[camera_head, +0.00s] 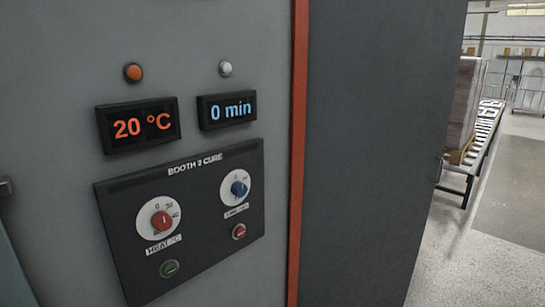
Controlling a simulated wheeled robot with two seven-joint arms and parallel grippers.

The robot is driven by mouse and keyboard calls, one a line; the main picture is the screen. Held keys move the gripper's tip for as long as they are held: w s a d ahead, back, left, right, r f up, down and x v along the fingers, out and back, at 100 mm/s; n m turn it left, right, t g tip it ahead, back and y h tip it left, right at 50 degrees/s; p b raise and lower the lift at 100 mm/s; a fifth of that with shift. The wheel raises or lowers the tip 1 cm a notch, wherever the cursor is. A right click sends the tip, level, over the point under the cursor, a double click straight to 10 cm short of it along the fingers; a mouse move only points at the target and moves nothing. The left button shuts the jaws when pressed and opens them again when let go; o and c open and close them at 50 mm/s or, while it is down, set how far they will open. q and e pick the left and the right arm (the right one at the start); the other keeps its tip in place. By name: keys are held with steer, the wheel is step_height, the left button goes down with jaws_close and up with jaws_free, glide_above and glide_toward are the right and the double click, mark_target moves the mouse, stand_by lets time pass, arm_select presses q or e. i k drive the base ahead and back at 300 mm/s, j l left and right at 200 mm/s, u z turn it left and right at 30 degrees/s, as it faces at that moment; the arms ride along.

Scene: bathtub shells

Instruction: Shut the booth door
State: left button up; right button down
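A tall dark grey panel (380,150) stands right of a vertical orange strip (298,150). It could be the booth door or a booth wall; I cannot tell which. A small dark fitting (438,168) shows at its right edge. Left of the strip is the grey booth front (60,50) with a control panel (130,210) marked "BOOTH 2 CURE". The displays read 20 °C (138,125) and 0 min (227,110). Neither of my grippers is in view.
A red heat knob (162,221), a blue knob (239,188), a green button (169,268) and a red button (238,231) are on the panel. A roller conveyor (484,135) with a stacked load (464,105) stands at right. Open floor (470,260) lies in front.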

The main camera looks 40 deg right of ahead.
mark_target(383, 74)
steer(key=z, duration=2)
steer(key=i+l+u, duration=0.15)
steer(key=i, duration=0.35)
steer(key=i+l+u, duration=0.15)
steer(key=i+l, duration=0.3)
